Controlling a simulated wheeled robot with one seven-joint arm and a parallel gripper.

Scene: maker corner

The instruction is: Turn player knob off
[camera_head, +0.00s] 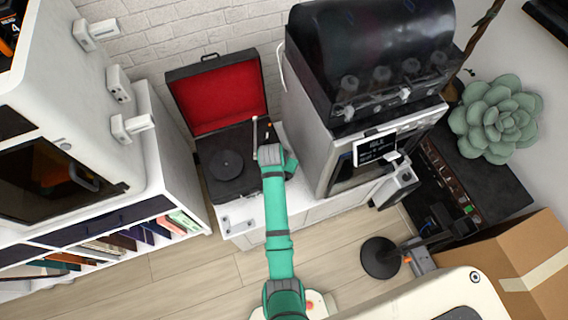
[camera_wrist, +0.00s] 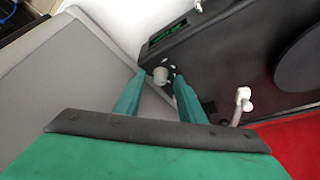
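The record player (camera_head: 219,182) is a dark case with its red-lined lid (camera_head: 222,95) open. It stands on a white cabinet, with a black platter (camera_head: 228,165) on top. In the wrist view, a small pale knob (camera_wrist: 161,75) stands on the player's dark deck (camera_wrist: 215,48), near a green-lit panel (camera_wrist: 167,32). My gripper (camera_wrist: 160,82) is open, with one green finger on each side of the knob in the picture. I cannot tell whether either finger touches it. In the head view, my arm's end covers the player's right side and hides the knob.
A white tonearm part (camera_wrist: 241,100) stands on the deck right of my fingers. A large grey machine with a black hood (camera_head: 375,50) stands close on the right. White shelves with books (camera_head: 150,232) are on the left. The wooden floor (camera_head: 190,275) in front is clear.

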